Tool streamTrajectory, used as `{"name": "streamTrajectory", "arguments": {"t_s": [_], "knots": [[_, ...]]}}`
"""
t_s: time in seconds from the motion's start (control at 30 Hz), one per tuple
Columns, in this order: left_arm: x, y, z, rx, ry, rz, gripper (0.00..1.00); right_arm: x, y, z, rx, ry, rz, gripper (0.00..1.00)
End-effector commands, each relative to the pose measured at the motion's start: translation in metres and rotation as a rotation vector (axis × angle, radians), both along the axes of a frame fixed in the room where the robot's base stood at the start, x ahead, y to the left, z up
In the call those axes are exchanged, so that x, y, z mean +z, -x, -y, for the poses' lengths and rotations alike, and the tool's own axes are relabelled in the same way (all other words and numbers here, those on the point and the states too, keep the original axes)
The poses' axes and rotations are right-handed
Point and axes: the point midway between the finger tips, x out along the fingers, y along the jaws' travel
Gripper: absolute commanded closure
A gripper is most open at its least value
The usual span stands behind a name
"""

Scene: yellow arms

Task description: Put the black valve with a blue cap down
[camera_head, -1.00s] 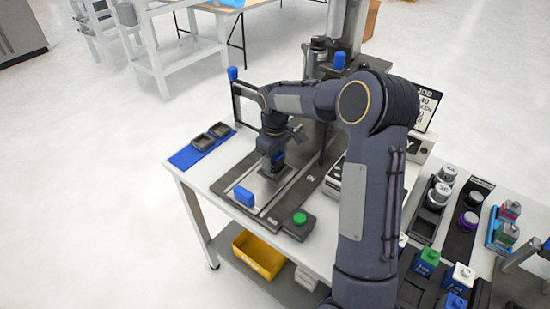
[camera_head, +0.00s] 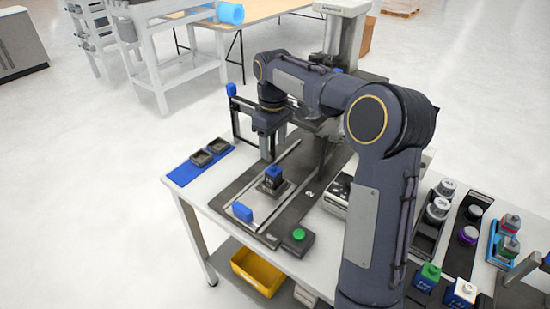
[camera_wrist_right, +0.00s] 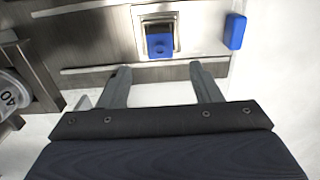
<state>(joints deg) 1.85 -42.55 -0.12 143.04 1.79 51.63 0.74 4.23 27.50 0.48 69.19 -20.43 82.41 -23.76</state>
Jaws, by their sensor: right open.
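The black valve with a blue cap (camera_head: 273,176) stands in a square holder on the dark metal fixture plate (camera_head: 232,196). In the right wrist view its blue cap (camera_wrist_right: 161,46) shows inside a metal-framed recess. My right gripper (camera_head: 268,150) is open and empty, raised above and behind the valve in the head view. In the right wrist view the two fingers (camera_wrist_right: 160,72) are spread apart, pointing toward the valve without touching it. My left gripper is not in view.
A blue block (camera_head: 242,212) and a green-button box (camera_head: 298,238) are near the fixture's front. Two black trays lie on a blue mat (camera_head: 183,174) at left. Several valves and caps crowd the table's right side. A press column (camera_head: 343,40) stands behind my arm.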

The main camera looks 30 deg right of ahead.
Motion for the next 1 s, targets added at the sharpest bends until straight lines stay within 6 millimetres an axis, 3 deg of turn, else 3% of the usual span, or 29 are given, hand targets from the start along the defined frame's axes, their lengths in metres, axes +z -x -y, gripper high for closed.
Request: {"name": "streamTrajectory", "arguments": {"t_s": [0.17, 0.27, 0.37, 0.5, 0.7, 0.8, 1.0], "knots": [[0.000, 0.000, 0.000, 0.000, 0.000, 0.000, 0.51, 0.007, 0.004, -0.001, -0.005, -0.005, 0.007, 0.42], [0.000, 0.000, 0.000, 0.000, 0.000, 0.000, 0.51, 0.018, 0.023, -0.004, -0.032, -0.027, 0.040, 0.42], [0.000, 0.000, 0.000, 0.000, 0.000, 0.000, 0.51, 0.035, 0.061, -0.013, -0.088, -0.075, 0.101, 0.42], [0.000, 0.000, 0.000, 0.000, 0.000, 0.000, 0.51, 0.044, 0.134, -0.037, -0.201, -0.176, 0.202, 0.42], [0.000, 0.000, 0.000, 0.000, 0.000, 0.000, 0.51, 0.022, 0.229, -0.078, -0.374, -0.329, 0.323, 0.42], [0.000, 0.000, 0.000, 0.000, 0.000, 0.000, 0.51, 0.004, 0.261, -0.096, -0.446, -0.390, 0.361, 0.42], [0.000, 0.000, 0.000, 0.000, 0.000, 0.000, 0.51, -0.019, 0.289, -0.114, -0.521, -0.454, 0.395, 0.42]]}}
